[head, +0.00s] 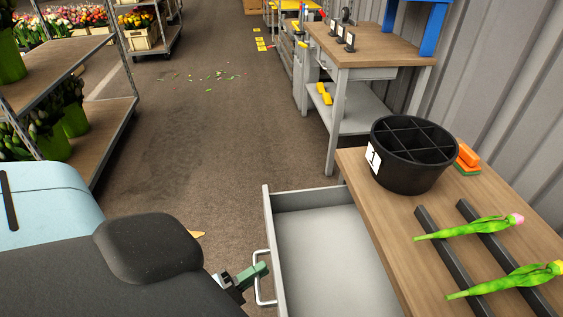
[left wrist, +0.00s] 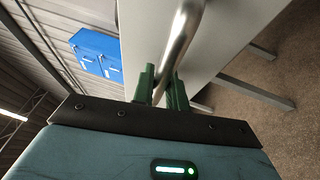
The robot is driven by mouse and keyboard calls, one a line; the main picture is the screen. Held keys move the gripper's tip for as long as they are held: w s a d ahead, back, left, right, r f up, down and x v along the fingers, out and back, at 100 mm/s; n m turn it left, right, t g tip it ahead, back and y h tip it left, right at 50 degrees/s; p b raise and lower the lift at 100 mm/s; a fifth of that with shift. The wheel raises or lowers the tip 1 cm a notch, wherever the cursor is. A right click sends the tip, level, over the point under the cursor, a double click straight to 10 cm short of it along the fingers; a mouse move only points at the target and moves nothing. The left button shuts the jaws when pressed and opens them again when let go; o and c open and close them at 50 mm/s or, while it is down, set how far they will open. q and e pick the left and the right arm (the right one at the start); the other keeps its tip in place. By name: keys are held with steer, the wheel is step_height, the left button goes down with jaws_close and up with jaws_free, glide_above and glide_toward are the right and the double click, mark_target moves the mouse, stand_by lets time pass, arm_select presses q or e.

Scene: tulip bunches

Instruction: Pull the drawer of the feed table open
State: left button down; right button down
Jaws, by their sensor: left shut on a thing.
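The feed table (head: 400,252) stands at the right with a wooden top. Its drawer (head: 325,225) is pulled out to the left, and its grey inside shows empty. The drawer's metal bar handle (head: 258,292) is on its left-facing front. My left gripper (head: 256,272) is shut on the handle. In the left wrist view, the green fingers (left wrist: 163,90) sit on both sides of the handle bar (left wrist: 180,40), in front of the pale drawer front. My right gripper is not in view.
On the table are a black divided bucket (head: 412,155), an orange and green sponge (head: 467,158) and two tulips (head: 470,228) across dark rails (head: 450,255). A second workbench (head: 370,50) stands behind. A plant rack (head: 75,70) is at left. The floor between is mostly clear.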

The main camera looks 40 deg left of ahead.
arm_select(q)
steer(key=shift+s+a, duration=0.55)
steer(key=shift+s, duration=0.2)
steer(key=c, duration=1.4)
jaws_free()
steer(key=b+v, duration=0.1)
steer(key=v, duration=0.6)
steer(key=shift+s, duration=0.4)
